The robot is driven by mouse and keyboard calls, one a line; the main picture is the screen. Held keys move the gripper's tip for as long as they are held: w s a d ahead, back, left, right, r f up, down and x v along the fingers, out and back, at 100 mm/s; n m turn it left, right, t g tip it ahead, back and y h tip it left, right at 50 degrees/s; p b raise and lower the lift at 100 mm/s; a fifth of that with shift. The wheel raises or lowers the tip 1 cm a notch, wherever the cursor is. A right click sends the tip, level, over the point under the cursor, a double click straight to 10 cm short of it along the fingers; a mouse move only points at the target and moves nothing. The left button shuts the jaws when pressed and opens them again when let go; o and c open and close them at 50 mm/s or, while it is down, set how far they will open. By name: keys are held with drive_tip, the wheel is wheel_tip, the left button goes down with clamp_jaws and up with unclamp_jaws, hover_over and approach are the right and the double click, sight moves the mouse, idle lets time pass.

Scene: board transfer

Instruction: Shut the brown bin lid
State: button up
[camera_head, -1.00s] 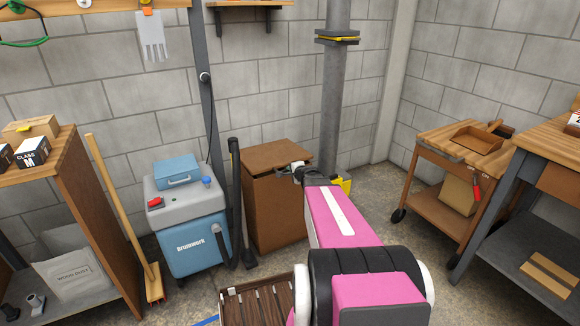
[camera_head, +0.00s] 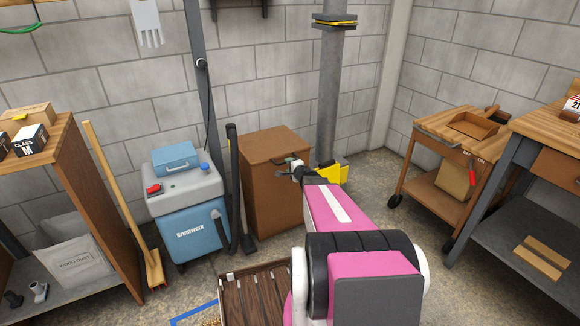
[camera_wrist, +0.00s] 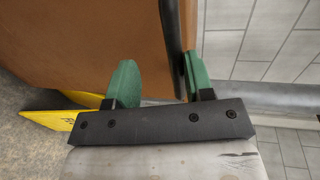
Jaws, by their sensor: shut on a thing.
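The brown bin (camera_head: 268,198) stands against the block wall, left of the grey pillar. Its brown lid (camera_head: 262,145) lies about level across the top in the head view; any thin gap is too small to tell. My gripper (camera_head: 294,166) is at the lid's front right edge. In the wrist view my gripper's green fingers (camera_wrist: 158,84) straddle the dark edge of a brown panel (camera_wrist: 90,40), which I take to be the lid. The gripper is shut on it.
A blue shop vacuum (camera_head: 190,225) and its black hose stand just left of the bin. A yellow object (camera_head: 333,174) is beside the pillar, near my gripper. A slatted crate (camera_head: 258,292) lies in front. A wooden cart (camera_head: 450,150) stands at right.

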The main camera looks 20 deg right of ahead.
drive_tip(key=shift+w+f, duration=0.15)
drive_tip(key=shift+f, duration=0.4)
drive_tip(key=o, duration=0.7)
drive_tip(key=shift+r, duration=0.1)
drive_tip(key=shift+c, duration=0.2)
drive_tip(key=v, duration=1)
drive_tip(key=shift+s+r, duration=0.35)
drive_tip(key=shift+r, duration=0.05)
